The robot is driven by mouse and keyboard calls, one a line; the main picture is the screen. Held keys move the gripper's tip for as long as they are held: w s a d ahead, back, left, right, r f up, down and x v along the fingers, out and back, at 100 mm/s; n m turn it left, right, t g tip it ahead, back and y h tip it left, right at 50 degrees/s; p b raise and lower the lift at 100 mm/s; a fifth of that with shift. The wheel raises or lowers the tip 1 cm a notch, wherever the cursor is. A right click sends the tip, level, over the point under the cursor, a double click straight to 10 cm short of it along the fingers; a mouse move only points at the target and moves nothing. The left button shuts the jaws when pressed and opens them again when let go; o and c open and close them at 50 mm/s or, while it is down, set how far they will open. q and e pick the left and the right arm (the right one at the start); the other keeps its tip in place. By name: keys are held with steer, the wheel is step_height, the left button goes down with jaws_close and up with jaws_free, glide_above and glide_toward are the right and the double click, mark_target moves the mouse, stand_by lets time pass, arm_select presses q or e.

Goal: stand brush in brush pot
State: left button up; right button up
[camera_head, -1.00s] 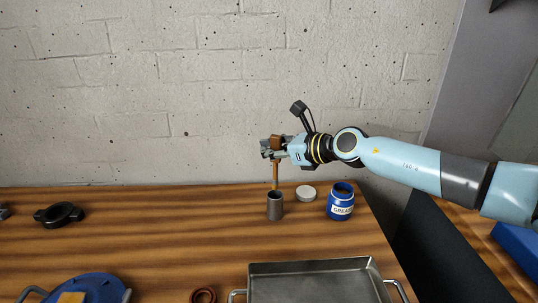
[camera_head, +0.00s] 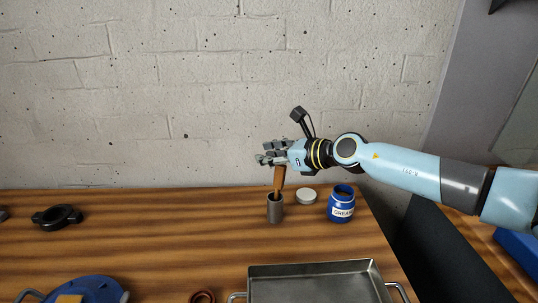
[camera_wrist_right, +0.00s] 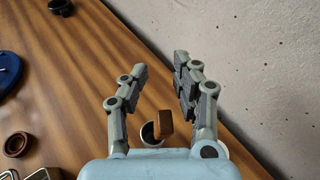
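The brush (camera_head: 279,179), with a brown wooden end up, stands in the dark grey brush pot (camera_head: 275,210), tilted a little to the right. Its lower end is hidden inside the pot. My right gripper (camera_head: 265,156) is just above the pot, around or over the top of the brush. In the right wrist view, the fingers of the right gripper (camera_wrist_right: 158,68) are spread wide. The brush's brown end (camera_wrist_right: 164,124) shows between them without visible finger contact, and the pot (camera_wrist_right: 149,134) is below it. My left gripper is not in view.
A blue grease jar (camera_head: 341,206) and a pale round lid (camera_head: 306,195) stand right of the pot. A metal tray (camera_head: 315,284) is in front. A black ring part (camera_head: 58,216) and a blue round part (camera_head: 90,289) are at left.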

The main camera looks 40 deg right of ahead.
steer(key=r+p+v, duration=0.1)
steer(key=p+v, duration=0.2)
steer(key=v, duration=0.9)
stand_by(0.5)
